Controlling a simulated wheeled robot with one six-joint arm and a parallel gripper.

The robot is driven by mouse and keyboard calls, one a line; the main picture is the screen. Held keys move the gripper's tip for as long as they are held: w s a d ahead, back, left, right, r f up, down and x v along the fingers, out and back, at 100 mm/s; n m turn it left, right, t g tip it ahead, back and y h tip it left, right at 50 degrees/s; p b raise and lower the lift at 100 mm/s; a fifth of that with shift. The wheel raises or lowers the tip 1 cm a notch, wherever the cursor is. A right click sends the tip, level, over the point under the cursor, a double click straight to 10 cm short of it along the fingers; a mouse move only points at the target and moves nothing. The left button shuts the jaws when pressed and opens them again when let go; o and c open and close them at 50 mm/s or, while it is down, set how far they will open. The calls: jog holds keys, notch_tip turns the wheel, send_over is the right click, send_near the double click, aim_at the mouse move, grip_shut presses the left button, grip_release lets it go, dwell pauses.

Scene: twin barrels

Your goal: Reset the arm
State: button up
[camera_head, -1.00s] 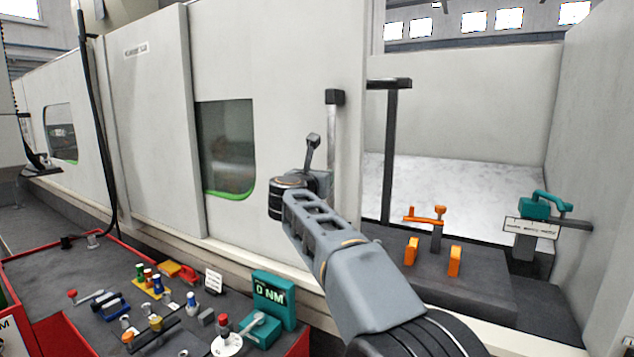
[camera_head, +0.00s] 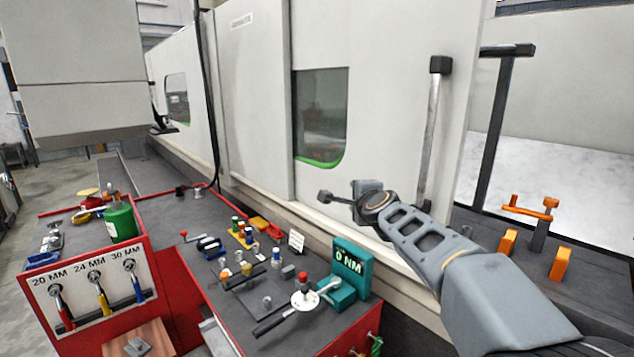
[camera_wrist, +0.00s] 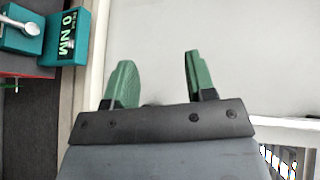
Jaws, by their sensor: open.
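My arm reaches in from the lower right of the head view, in front of the white machine door. My gripper (camera_head: 325,197) is at the arm's far end, over the gap between the red bench and the door. In the wrist view my gripper (camera_wrist: 155,80) shows two green fingers set well apart, with nothing between them. Beyond the fingers is the pale machine panel (camera_wrist: 230,50).
A red bench (camera_head: 225,325) with several small tools stands at the lower left. A teal torque tester (camera_head: 350,262) reading 0 NM sits at its right edge. The door handle (camera_head: 432,130) rises behind my arm. Orange clamps (camera_head: 508,242) stand at the right.

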jog(key=s+f+n+g+y, duration=0.1)
jog(key=s+f+n+g, duration=0.7)
jog(key=s+f+n, duration=0.55)
jog(key=s+d+f+n+g+h, duration=0.1)
jog(key=s+d+f+g, duration=0.1)
jog(key=s, duration=0.7)
jog(key=s+d+f+n+g+h+p, duration=0.1)
jog(key=s+d+f+n+h, duration=0.1)
jog(key=s+f, duration=0.3)
jog(key=s+d, duration=0.1)
jog(key=s, duration=0.3)
jog(key=shift+d+g, duration=0.35)
jog(key=shift+g, duration=0.05)
